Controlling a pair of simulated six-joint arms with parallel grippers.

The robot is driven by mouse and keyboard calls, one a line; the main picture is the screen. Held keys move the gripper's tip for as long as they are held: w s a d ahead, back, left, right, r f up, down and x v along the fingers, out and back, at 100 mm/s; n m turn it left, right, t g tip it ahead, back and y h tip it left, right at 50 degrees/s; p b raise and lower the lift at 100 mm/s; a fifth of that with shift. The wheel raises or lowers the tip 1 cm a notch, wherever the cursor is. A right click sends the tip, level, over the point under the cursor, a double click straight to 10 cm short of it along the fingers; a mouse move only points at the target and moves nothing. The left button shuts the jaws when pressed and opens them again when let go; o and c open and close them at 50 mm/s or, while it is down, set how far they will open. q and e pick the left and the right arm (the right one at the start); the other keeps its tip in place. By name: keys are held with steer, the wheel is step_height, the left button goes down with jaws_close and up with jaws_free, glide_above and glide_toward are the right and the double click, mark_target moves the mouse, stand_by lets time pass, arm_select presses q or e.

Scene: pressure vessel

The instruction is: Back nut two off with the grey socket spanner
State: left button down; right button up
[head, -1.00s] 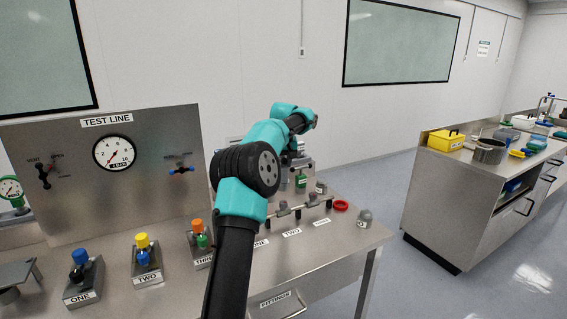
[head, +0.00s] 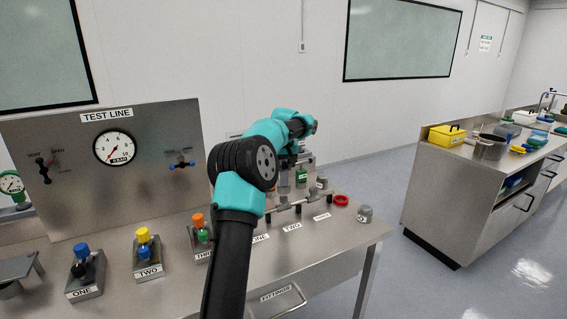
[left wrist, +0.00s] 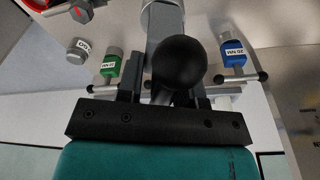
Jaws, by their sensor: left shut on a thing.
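My left gripper (left wrist: 165,80) is shut on a grey tool with a black ball end, which looks like the grey socket spanner (left wrist: 162,22); the black ball covers much of its middle in the left wrist view. In the head view my left arm reaches over the bench and hides most of the gripper. A pipe line with several fittings (head: 299,205) lies on the bench behind labels ONE, TWO and THREE. Nut two is near label TWO (head: 292,227), but is too small to make out. My right gripper is not in view.
A green tool (left wrist: 111,66) and a blue tool marked 20 NM (left wrist: 233,56) stand either side of the held tool. A red ring (head: 341,200) and grey cap (head: 365,213) sit at the bench's right. A gauge panel (head: 60,150) stands left. Open floor separates the side bench (head: 460,200).

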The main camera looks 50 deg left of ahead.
mark_target(283, 176)
arm_select(q)
steer(key=shift+f, duration=2.2)
steer(key=n, duration=0.5)
steer(key=shift+g, duration=0.3)
steer(key=n+g, duration=0.1)
steer(key=n, duration=0.5)
steer(key=shift+s, duration=0.15)
steer(key=shift+r, duration=3.5)
